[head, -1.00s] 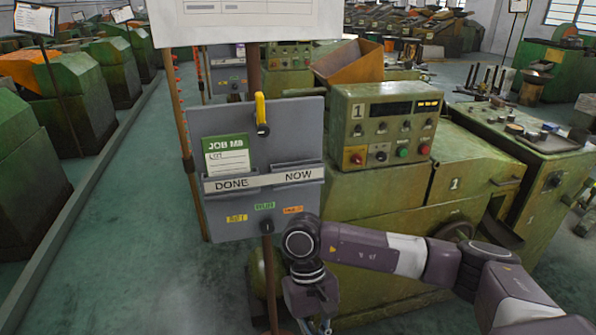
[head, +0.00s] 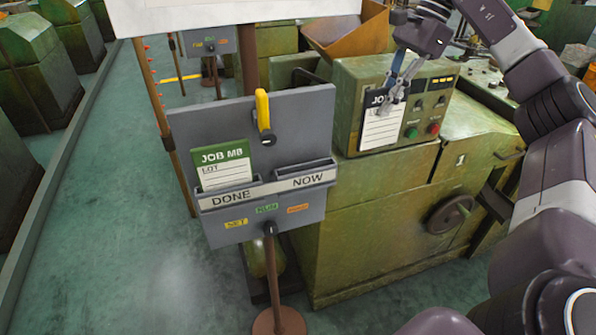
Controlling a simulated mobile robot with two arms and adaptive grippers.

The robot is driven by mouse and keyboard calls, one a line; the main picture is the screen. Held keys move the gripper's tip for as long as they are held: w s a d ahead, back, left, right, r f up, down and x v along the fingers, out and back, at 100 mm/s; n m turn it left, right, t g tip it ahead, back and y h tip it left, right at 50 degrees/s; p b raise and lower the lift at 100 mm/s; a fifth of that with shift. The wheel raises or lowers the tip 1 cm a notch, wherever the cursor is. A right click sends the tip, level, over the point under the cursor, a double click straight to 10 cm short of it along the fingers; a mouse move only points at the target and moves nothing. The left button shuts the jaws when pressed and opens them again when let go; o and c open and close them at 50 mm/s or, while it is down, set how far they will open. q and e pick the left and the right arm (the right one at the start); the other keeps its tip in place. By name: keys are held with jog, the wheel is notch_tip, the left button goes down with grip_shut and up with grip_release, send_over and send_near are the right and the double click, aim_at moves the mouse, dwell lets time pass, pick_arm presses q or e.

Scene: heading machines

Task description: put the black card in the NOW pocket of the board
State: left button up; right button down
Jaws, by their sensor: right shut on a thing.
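My right gripper (head: 396,88) is shut on the black card (head: 382,130), a white sheet with a black header band. It holds the card upright in front of the green machine's control panel, right of the board and above pocket height. The grey board (head: 290,115) stands on a post. Its NOW pocket (head: 306,174) is on the right and looks empty. Its DONE pocket (head: 232,193) on the left holds a green-headed JOB card (head: 222,165). My left gripper is not in view.
A yellow handle (head: 263,110) sticks out from the board's upper middle. The green machine (head: 380,200) with its control box and handwheel (head: 450,214) stands close behind and right. A white panel (head: 230,14) hangs above the board. Floor at left is clear.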

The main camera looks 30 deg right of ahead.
jog(key=w+a+r+b, duration=0.1)
jog(key=w+a+b, duration=0.25)
jog(key=a, duration=1.35)
pick_arm(q)
jog(key=p, duration=0.1)
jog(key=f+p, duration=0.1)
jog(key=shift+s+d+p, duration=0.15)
jog(key=shift+p, duration=0.15)
pick_arm(e)
jog(key=f, duration=0.7)
jog(key=shift+w, duration=0.2)
jog(key=c, duration=2.5)
grip_release()
jog(key=shift+f, duration=0.1)
jog(key=o, duration=0.4)
